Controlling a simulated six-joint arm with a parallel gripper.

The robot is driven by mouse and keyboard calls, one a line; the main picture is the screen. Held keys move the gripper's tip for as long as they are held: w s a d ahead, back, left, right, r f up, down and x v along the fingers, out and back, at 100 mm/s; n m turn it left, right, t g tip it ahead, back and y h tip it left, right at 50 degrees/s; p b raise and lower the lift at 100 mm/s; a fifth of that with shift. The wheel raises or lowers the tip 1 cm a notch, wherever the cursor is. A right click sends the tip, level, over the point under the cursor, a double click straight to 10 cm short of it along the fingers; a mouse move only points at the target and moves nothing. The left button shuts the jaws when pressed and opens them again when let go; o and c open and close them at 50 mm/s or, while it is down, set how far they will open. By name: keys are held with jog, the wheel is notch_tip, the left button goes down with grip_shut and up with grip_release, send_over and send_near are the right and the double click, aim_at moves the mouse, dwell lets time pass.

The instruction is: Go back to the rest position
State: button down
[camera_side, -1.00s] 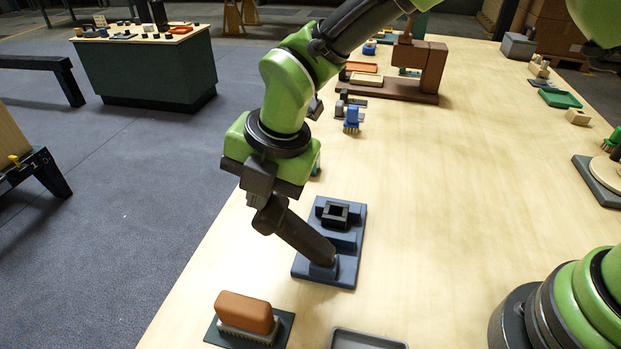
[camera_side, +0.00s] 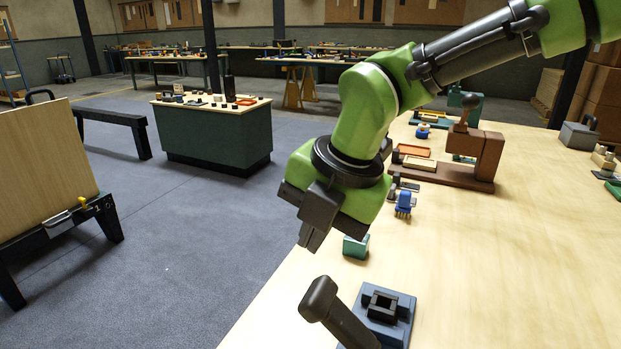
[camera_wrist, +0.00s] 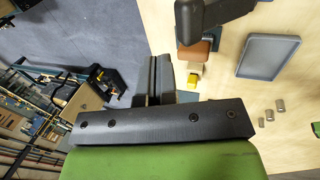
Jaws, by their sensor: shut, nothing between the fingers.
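My gripper (camera_side: 311,238) is shut with nothing between its fingers. It hangs in the air over the left edge of the wooden table, above the dark lever handle (camera_side: 338,312) and apart from it. The handle tilts up to the left from a blue-grey fixture (camera_side: 405,330) that carries a square black socket (camera_side: 382,305). In the wrist view my closed fingers (camera_wrist: 158,75) show in the middle, with the handle (camera_wrist: 215,15) at the top. No marker of the rest position is visible.
A brown press (camera_side: 485,160), a blue brush (camera_side: 404,203) and a teal block (camera_side: 356,246) stand farther along the table. The wrist view shows an orange-brown brush (camera_wrist: 196,50), a grey tray (camera_wrist: 268,57) and small metal cylinders (camera_wrist: 280,105). The table's right side is largely clear.

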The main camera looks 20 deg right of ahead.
notch_tip(320, 180, up, 8)
jog(key=shift+w+a+f, duration=0.2)
jog(key=shift+w, duration=0.05)
